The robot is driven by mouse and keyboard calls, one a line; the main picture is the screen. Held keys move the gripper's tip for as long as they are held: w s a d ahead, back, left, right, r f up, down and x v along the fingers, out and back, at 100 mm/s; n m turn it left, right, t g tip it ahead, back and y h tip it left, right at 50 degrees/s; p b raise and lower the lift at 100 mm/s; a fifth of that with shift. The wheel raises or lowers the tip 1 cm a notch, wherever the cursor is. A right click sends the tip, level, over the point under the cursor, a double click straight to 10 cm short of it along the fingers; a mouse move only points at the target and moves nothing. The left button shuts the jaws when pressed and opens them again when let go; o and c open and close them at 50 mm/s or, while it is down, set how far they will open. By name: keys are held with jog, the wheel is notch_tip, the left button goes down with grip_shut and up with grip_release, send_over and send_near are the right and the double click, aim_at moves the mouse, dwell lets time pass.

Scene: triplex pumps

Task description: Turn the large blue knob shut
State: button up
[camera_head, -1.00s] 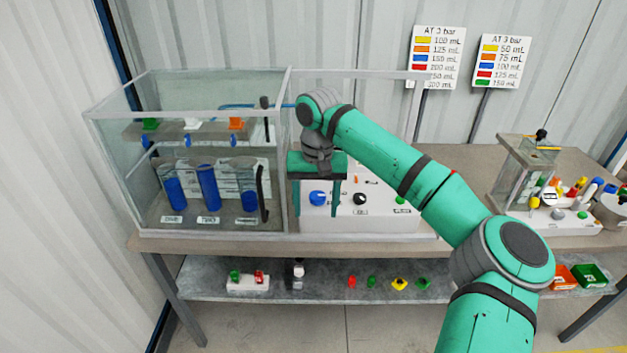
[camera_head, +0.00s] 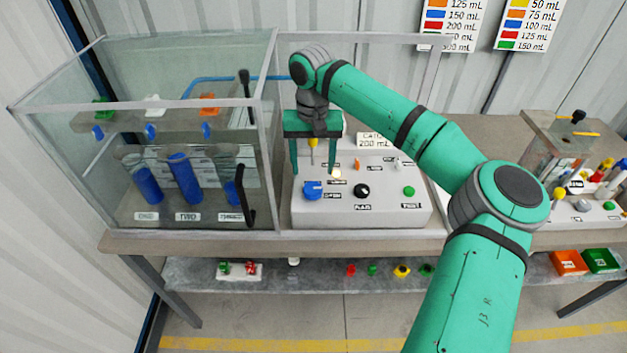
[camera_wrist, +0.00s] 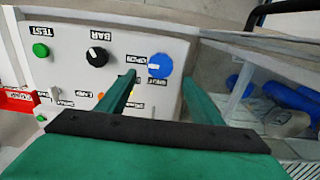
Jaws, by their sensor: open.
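The large blue knob (camera_head: 313,190) sits at the left of the white control panel (camera_head: 385,214). It also shows in the wrist view (camera_wrist: 160,66), with a white mark on its face. My gripper (camera_head: 314,172) is open and points down just above and behind the knob in the head view. In the wrist view my two fingers (camera_wrist: 160,80) lie on either side of the knob's line, with their tips short of it. Nothing is between the fingers. I cannot tell the exact gap to the knob.
A black knob (camera_head: 362,191) and a green button (camera_head: 409,191) are right of the blue knob. A glass tank (camera_head: 262,160) with blue cylinders stands close on the left. A yellow-lit spot (camera_head: 336,174) shows on the panel. A lower shelf (camera_head: 330,277) holds small coloured parts.

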aim_at(313, 188)
jog(key=f, duration=0.6)
jog(key=shift+a+f, duration=0.2)
jog(key=shift+a, duration=0.1)
jog(key=shift+s+d+f, duration=0.1)
jog(key=shift+d+f, duration=0.3)
jog(key=shift+d, duration=0.05)
jog(key=shift+a, duration=0.1)
jog(key=c, duration=1.1)
